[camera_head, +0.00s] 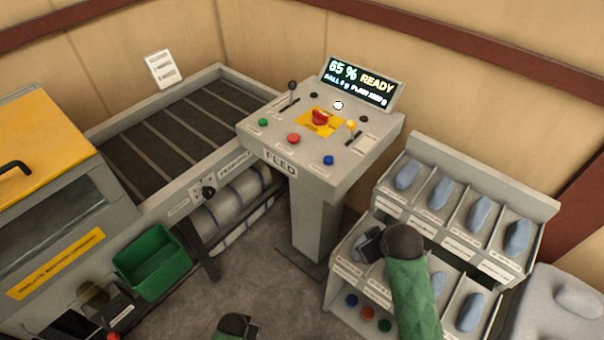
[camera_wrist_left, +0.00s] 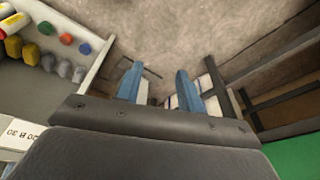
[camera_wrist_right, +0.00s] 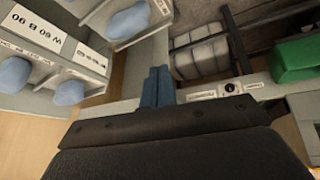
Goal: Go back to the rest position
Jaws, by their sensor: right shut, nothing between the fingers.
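My left gripper (camera_wrist_left: 160,85) is open, its two blue fingers apart with bare floor between and beyond them. In the head view its dark end (camera_head: 250,328) just shows at the bottom edge. My right gripper (camera_wrist_right: 158,85) is shut and empty, its blue fingers together. In the head view its dark end (camera_head: 370,246) is in front of the left side of the bin rack (camera_head: 447,158), with my green-sleeved forearm below right of it. I cannot tell whether it touches the rack.
The feed console (camera_head: 290,158) stands in the middle, its screen (camera_head: 361,82) reading "65% READY". The conveyor (camera_head: 150,135) is at left. A green bin (camera_head: 152,262) hangs below it, beside a yellow-topped machine (camera_head: 40,130). A grey cushion-like object (camera_head: 555,318) is at lower right. Bare floor (camera_head: 265,270) lies between.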

